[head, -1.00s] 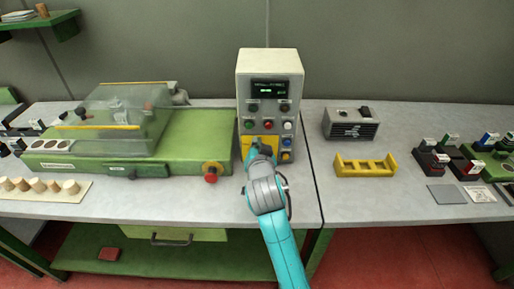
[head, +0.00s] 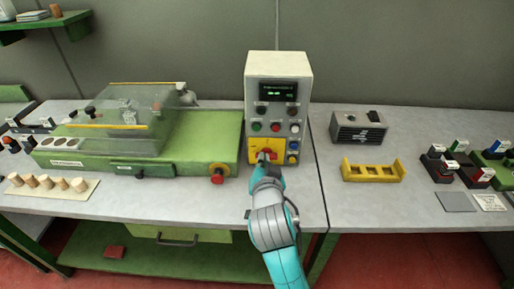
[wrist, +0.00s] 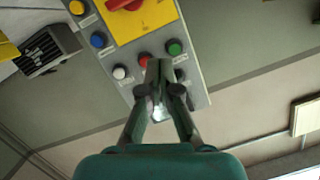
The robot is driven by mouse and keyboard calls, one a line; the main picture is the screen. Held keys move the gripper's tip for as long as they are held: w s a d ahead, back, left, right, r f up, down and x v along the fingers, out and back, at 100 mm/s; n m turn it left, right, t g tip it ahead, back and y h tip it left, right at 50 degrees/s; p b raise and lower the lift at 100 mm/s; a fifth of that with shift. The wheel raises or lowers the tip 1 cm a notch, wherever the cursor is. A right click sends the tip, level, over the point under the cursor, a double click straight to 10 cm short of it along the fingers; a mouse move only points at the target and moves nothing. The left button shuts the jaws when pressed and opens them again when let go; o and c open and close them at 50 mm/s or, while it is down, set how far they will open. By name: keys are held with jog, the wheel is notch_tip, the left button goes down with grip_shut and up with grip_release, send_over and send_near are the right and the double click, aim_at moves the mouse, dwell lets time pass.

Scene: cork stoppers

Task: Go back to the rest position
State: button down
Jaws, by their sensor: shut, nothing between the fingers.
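My gripper (head: 265,158) is shut and empty in front of the lower part of a pale control box (head: 278,66). In the head view it overlaps the yellow panel with the red rotary switch (head: 273,154); I cannot tell the exact gap. In the wrist view my closed fingers (wrist: 158,68) point toward the box face (wrist: 190,66). Their tips overlap the area between the red button (wrist: 144,60) and the green button (wrist: 175,47). The red switch (wrist: 122,4) on its yellow panel is cut off at the top of that view.
A green machine (head: 205,140) with a clear cover stands left of the box. Cork stoppers (head: 62,184) stand on a board at the left. A yellow rack (head: 373,170) and a dark vented box (head: 358,127) are at the right. The bench front between them is clear.

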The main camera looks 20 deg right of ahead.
jog(key=s+f+n, duration=0.1)
jog(key=s+f, duration=0.2)
jog(key=s+f+n+y, duration=0.1)
jog(key=s+f, duration=0.2)
jog(key=f, duration=0.1)
jog(key=s+d+f+n, duration=0.1)
jog(key=s+f, duration=0.2)
jog(key=shift+f+y, duration=0.4)
jog(key=s+f+n+y, duration=0.1)
jog(key=s+f, duration=0.2)
jog(key=s, duration=0.3)
jog(key=s+f+n, duration=0.1)
jog(key=s+f, duration=0.3)
jog(key=s, duration=0.2)
jog(key=s+d+r+n, duration=0.1)
jog(key=s, duration=1.1)
jog(key=s+d+r+n, duration=0.1)
jog(key=s+r, duration=0.1)
jog(key=s, duration=1)
jog(key=shift+s+y, duration=0.3)
jog(key=shift+s, duration=0.1)
